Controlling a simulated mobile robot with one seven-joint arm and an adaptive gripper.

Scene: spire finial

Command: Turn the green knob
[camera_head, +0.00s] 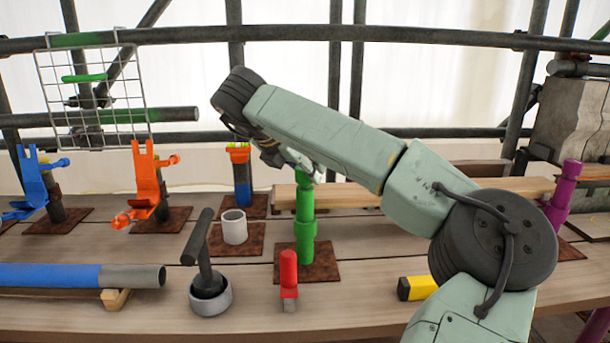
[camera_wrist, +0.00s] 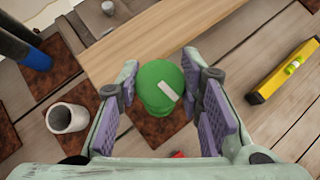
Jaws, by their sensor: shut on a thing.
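In the head view my arm's end hides most of the knob and the fingers.
A white cup (camera_head: 234,228) stands left of the green post. A red-handled tool (camera_head: 289,275) stands in front, beside a dark handle in a grey base (camera_head: 209,285). A yellow level (camera_wrist: 283,72) lies to the right. A wooden plank (camera_wrist: 165,38) lies behind the post.

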